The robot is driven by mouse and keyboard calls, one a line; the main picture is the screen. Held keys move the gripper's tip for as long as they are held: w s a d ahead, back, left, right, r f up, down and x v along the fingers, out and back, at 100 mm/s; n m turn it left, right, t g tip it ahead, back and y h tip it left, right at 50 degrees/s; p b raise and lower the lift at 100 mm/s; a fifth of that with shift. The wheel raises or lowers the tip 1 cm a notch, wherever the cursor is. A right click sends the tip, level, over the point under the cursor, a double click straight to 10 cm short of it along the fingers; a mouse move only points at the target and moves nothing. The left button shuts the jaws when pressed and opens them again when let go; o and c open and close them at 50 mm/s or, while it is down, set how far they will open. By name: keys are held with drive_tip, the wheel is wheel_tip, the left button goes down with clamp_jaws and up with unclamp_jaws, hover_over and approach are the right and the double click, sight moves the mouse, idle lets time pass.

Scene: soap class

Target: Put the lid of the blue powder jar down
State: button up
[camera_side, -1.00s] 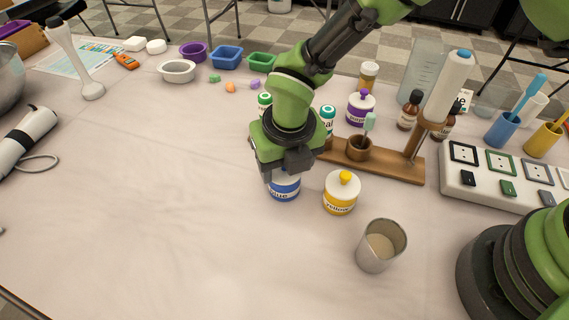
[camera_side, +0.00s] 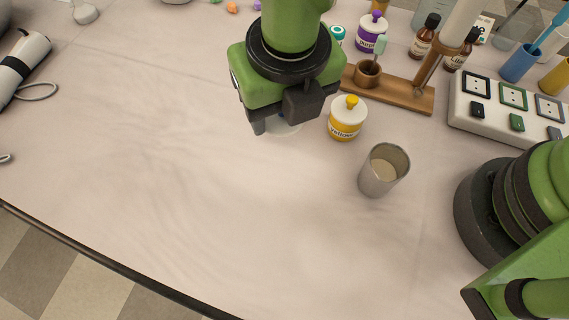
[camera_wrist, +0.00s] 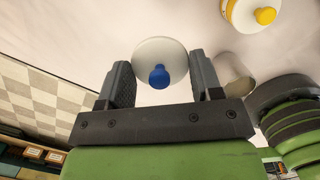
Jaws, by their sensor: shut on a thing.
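My gripper (camera_side: 287,118) is shut on the lid of the blue powder jar (camera_wrist: 160,58), a white disc with a blue knob. In the wrist view the lid lies between the two fingers of my gripper (camera_wrist: 161,77). In the side view only a pale edge of the lid (camera_side: 284,129) shows below the fingers, above bare tablecloth. The blue jar's body does not show in either view now; my gripper may hide it.
A yellow powder jar (camera_side: 346,124) stands close right of my gripper. A metal cup (camera_side: 383,171) stands in front of it. A wooden stand (camera_side: 400,94) and a switch box (camera_side: 497,123) are at right.

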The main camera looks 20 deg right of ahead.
wheel_tip(320, 180, down, 2)
drive_tip(key=s, duration=0.3)
hover_over(284, 177)
drive_tip(key=f, duration=0.4)
drive_tip(key=shift+s+f, duration=0.15)
drive_tip(key=shift+s, duration=0.1)
drive_tip(key=shift+f, duration=2.35)
drive_tip(key=shift+f, duration=0.15)
drive_tip(key=o, duration=0.9)
wheel_tip(284, 177, up, 12)
drive_tip(key=s, duration=0.1)
drive_tip(key=shift+s, duration=0.4)
